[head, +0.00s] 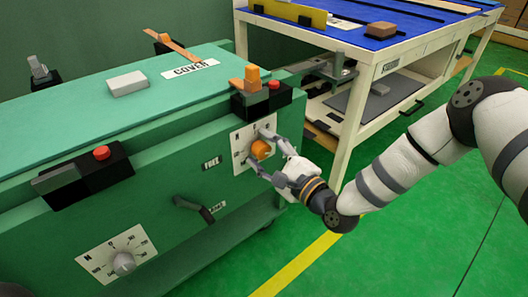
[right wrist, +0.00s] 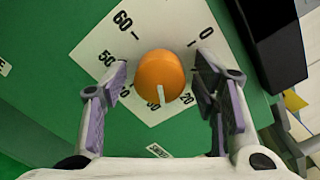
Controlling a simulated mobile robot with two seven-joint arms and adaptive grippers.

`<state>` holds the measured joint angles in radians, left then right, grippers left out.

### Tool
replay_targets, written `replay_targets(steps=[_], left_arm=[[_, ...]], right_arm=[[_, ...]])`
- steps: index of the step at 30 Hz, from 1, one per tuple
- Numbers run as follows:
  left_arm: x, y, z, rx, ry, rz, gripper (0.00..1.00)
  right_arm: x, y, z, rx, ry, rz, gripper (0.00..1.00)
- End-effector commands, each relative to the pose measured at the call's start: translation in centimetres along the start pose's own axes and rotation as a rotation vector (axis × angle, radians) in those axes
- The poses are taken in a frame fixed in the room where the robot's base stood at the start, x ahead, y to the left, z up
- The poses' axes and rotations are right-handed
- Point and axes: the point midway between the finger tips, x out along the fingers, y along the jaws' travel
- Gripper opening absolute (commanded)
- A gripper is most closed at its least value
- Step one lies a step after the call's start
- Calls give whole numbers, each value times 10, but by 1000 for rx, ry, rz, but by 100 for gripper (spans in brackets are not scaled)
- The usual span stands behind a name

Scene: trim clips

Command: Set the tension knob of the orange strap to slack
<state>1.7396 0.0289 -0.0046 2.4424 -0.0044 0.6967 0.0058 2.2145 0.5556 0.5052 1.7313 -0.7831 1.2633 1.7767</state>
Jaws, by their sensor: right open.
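The orange tension knob (head: 261,149) sits on a white dial plate (head: 241,137) on the green machine's front, at its right end. In the right wrist view the orange knob (right wrist: 160,75) shows a pale pointer aimed down, toward the lower marks between 20 and the higher numbers. The white dial plate (right wrist: 110,40) there reads 0 at upper right and 60 at upper left. My right gripper (head: 261,153) is open, with one finger on each side of the knob; in the wrist view gaps show between fingers and knob. An orange strap (head: 172,45) shows at the machine's back. My left gripper is not in view.
Above the knob is a black block (head: 262,101) with a red button and an orange lever. A grey knob (head: 123,262) on another dial is at lower left. A black handle (head: 190,206) juts out left of my gripper. A blue-topped bench (head: 345,40) stands behind right.

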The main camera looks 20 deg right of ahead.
Motion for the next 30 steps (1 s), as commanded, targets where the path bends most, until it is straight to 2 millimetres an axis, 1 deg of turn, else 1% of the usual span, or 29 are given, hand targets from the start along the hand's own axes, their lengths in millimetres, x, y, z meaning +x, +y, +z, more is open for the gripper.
replay_targets(steps=[3,8,9,10,20,26,30], left_arm=[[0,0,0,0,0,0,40],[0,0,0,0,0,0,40],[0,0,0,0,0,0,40],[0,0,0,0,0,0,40],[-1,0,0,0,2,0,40],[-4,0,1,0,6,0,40],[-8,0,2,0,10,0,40]], right_arm=[[0,0,0,0,0,0,55],[0,0,0,0,0,0,18],[0,0,0,0,0,0,9],[0,0,0,0,0,0,6],[0,-1,0,-36,0,-1,6],[0,-1,1,-147,0,-1,6],[0,-2,1,-268,0,0,6]])
